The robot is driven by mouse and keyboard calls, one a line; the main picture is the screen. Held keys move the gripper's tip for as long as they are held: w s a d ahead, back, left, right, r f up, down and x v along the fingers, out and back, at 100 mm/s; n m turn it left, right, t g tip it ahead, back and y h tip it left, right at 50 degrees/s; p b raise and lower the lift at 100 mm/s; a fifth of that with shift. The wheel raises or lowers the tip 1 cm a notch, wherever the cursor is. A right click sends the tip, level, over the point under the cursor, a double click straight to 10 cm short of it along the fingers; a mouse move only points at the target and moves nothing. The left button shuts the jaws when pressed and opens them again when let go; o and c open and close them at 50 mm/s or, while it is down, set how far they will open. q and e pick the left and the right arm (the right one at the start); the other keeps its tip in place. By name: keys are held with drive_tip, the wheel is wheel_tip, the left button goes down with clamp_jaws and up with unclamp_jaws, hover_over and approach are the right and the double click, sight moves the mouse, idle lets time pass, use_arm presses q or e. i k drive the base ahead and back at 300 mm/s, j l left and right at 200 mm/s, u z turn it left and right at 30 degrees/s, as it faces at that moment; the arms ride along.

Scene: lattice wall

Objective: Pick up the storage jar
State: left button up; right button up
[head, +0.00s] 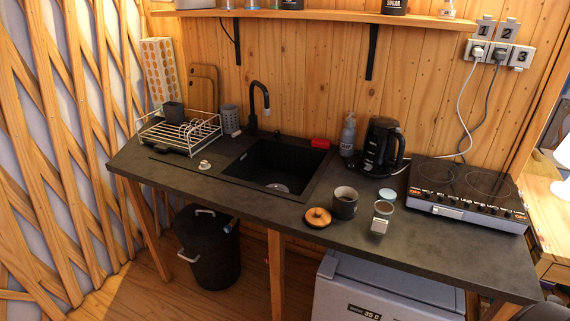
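A dark grey, open-topped jar or mug (345,204) stands upright on the dark counter (250,205), right of the sink. A round wooden lid with a knob (318,217) lies at its left. A small jar with shiny sides (381,219) stands to its right, and a pale blue round top (387,195) shows just behind. Dark canisters, one lettered SUGAR (322,4), stand on the wall shelf (330,15), cut by the top edge. I cannot tell for sure which of these is the storage jar. Neither of my grippers is in view.
A two-plate hob (468,190) is at the right. The sink (277,165) and a dish rack (180,133) are leftward. A bin (208,248) stands below.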

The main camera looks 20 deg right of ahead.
sight(383, 209)
drive_tip(key=z, duration=1.5)
